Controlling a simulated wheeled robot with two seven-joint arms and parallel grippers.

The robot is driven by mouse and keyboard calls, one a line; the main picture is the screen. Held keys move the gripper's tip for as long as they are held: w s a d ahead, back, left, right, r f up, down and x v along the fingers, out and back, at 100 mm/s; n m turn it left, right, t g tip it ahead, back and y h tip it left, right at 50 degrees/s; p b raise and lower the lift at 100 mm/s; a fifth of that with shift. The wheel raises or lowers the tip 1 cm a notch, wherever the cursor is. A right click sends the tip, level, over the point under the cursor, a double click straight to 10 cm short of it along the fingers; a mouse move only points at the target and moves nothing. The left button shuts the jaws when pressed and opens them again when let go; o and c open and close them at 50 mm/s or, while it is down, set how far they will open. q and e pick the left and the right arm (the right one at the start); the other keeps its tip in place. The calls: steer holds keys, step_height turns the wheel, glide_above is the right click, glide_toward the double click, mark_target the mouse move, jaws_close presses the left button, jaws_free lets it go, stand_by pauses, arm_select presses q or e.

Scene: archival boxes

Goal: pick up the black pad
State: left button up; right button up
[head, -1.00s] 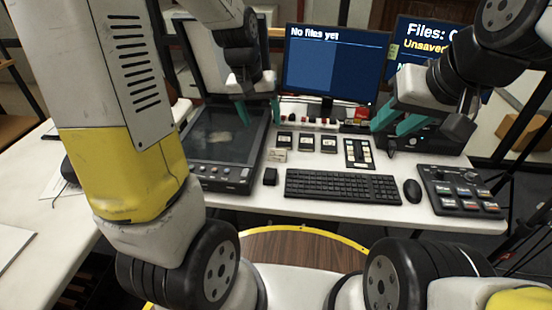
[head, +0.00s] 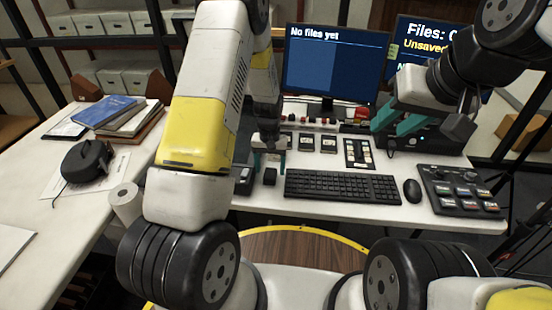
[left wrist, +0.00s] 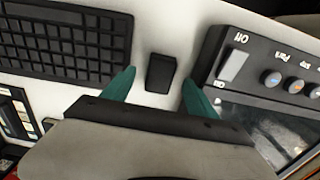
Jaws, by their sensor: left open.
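The black pad (head: 270,176) is a small dark block on the white desk, just left of the keyboard. In the left wrist view the pad (left wrist: 161,73) lies between the teal fingertips, with a gap on each side. My left gripper (head: 269,160) is open and empty, close above the desk by the pad. It also shows in the left wrist view (left wrist: 158,85). My right gripper (head: 397,121) is open and empty, its fingers apart over the back right of the desk.
The keyboard (head: 342,186) lies right of the pad, with a mouse (head: 412,191) and a button panel (head: 460,190) beyond. A scanner (left wrist: 265,80) sits on the pad's other side, mostly hidden by my left arm in the head view. A monitor (head: 333,65) stands behind.

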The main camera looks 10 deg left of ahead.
mark_target(270, 173)
arm_select(q)
step_height(270, 173, down, 3)
steer(key=shift+w+f, duration=0.15)
steer(key=shift+f, duration=0.05)
steer(key=shift+c, duration=0.2)
steer(key=c, duration=1.4)
steer(key=shift+r, duration=0.1)
steer(key=shift+r, duration=0.85)
steer(key=shift+s+d+r, duration=0.1)
steer(key=shift+s+r, duration=0.1)
steer(key=shift+r, duration=0.3)
steer(key=shift+s+r, duration=0.2)
steer(key=shift+r, duration=0.25)
steer(key=s+d, duration=0.1)
steer(key=s, duration=0.4)
steer(key=s+d+r, duration=0.1)
steer(key=s, duration=0.4)
steer(key=s+d, duration=0.1)
steer(key=s, duration=0.4)
steer(key=shift+r, duration=0.15)
